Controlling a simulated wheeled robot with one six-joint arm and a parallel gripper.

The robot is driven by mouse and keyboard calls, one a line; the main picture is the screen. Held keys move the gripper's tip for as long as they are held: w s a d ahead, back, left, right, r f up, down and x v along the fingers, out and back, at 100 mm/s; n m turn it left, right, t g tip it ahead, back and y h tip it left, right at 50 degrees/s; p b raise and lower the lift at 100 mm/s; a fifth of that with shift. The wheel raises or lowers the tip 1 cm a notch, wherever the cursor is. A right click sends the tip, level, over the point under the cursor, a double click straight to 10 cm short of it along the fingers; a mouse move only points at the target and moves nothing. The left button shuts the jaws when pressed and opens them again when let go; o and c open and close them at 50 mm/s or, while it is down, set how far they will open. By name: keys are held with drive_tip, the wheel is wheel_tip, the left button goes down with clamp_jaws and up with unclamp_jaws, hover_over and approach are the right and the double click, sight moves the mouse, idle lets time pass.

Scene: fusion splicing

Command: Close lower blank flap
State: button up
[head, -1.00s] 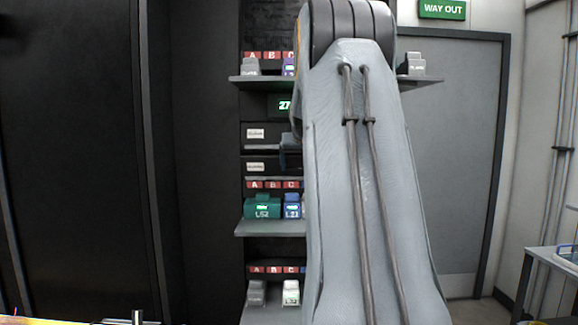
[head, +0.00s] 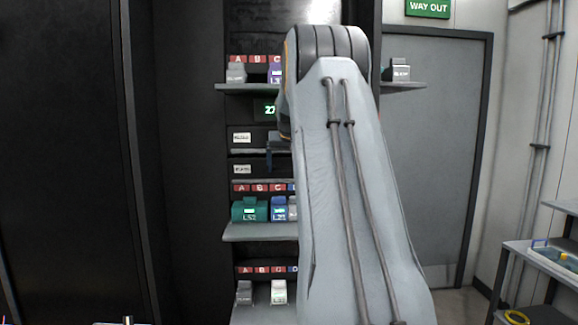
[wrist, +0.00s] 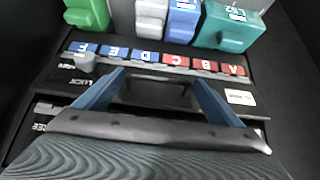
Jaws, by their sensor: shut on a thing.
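The lower blank flap (head: 243,169) is a dark panel with a small white label in the rack, under a similar labelled panel (head: 242,137). In the wrist view, which looks upside down, its label (wrist: 240,97) is beside the right finger. My gripper (wrist: 160,78) has its two blue-grey fingers at this flap, just by the row of letter tags, with a dark piece between them. They seem shut on the flap, but the contact is hard to see. In the head view my arm hides the right part of the flap, so its angle cannot be told.
Below the flap, a shelf (head: 250,232) holds a green module (head: 249,210) and a blue module (head: 279,210), close to the fingers. A higher shelf (head: 245,87) and a lower one hold more modules. A side table (head: 540,262) stands at the right.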

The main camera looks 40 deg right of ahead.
drive_tip(key=o, duration=1.3)
drive_tip(key=shift+s, duration=0.1)
drive_tip(key=b+v, duration=0.3)
drive_tip(key=v, duration=0.5)
drive_tip(key=shift+f, duration=0.1)
